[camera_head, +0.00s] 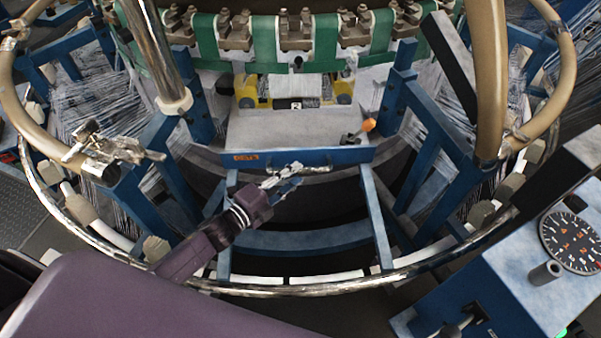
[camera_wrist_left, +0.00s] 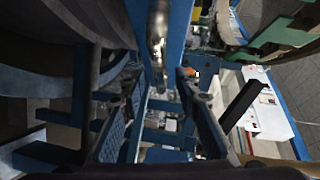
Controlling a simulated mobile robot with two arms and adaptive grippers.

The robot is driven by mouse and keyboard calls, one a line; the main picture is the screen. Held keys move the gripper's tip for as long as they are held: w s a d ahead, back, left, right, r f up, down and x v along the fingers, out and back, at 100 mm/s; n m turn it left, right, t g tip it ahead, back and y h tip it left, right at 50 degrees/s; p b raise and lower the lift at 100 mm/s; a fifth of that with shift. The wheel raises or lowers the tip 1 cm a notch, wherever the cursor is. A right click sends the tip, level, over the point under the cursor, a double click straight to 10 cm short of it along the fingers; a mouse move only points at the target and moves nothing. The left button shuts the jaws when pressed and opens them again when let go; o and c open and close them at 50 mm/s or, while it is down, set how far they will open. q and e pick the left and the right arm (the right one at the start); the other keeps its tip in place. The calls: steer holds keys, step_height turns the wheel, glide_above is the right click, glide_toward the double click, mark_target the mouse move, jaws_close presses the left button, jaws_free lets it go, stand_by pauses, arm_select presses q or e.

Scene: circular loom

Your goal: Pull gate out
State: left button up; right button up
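The gate (camera_head: 290,130) is a grey plate with a blue front edge and an orange label, in the middle of the circular loom. A thin metal handle (camera_head: 300,169) runs along its front edge. It also shows as a shiny bar in the left wrist view (camera_wrist_left: 157,40). My left gripper (camera_head: 285,180) is just in front of and below the handle's left part. Its two fingers are apart in the left wrist view (camera_wrist_left: 160,88), with the bar's near end in line with the gap. Contact cannot be told. My right gripper is not in view.
A small lever with an orange knob (camera_head: 367,126) is on the gate's right side. Blue posts (camera_head: 377,215) stand below the gate. A curved metal rail (camera_head: 330,288) rings the front. A blue control box with a dial (camera_head: 572,242) is at the lower right.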

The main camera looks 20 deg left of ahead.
mark_target(297, 173)
arm_select(q)
steer(key=shift+b+x, duration=0.35)
steer(key=shift+x, duration=1.3)
steer(key=shift+s, duration=0.1)
jaws_close()
